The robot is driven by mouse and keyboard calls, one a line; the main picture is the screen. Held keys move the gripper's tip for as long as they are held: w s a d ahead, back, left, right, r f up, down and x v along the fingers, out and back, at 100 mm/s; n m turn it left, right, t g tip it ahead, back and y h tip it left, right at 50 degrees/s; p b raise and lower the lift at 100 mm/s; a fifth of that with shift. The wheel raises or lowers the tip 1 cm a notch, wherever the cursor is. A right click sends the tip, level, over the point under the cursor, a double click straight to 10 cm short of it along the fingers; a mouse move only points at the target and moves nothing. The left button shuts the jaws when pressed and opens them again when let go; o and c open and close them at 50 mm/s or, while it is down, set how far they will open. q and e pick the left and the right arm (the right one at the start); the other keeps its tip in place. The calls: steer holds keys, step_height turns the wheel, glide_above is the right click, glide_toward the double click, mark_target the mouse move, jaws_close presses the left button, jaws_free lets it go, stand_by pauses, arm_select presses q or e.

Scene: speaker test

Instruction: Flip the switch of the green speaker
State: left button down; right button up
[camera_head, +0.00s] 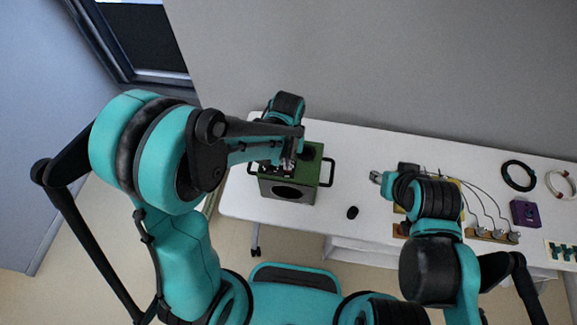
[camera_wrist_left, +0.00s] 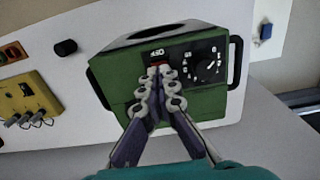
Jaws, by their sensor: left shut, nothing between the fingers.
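The green speaker (camera_head: 308,172) stands on the white table in the head view, with black side handles and a dark oval opening. In the left wrist view the speaker (camera_wrist_left: 212,104) fills the middle, with a black dial (camera_wrist_left: 208,67) and an upside-down OFF label on its panel. My left gripper (camera_head: 287,163) is over the speaker's top. In the left wrist view its fingers (camera_wrist_left: 160,70) are shut with nothing between them, tips at the small reddish switch (camera_wrist_left: 157,62) below the label. The tips partly hide the switch; contact and its position cannot be told. My right gripper (camera_head: 377,178) is over the table, right of the speaker.
A black knob-like object (camera_head: 352,212) lies right of the speaker. A yellow box (camera_wrist_left: 28,95) with plugs and cables, a purple box (camera_head: 525,213), a black cable coil (camera_head: 519,176) and a white coil (camera_head: 561,184) are further right. The wall is close behind the table.

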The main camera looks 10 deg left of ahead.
arm_select(q)
steer(key=shift+f+b, duration=0.95)
steer(key=shift+f, duration=0.05)
stand_by(0.6)
steer(key=shift+r, duration=0.1)
steer(key=shift+r+p, duration=2.6)
steer(key=shift+r, duration=0.85)
steer(key=shift+s+a+r+b, duration=0.1)
steer(key=shift+a+b, duration=0.25)
steer(key=shift+b, duration=0.2)
steer(key=s+a+t+b, duration=0.7)
steer(key=s+a+b, duration=0.2)
steer(key=b, duration=0.2)
steer(key=shift+a+r, duration=0.25)
steer(key=shift+a, duration=0.15)
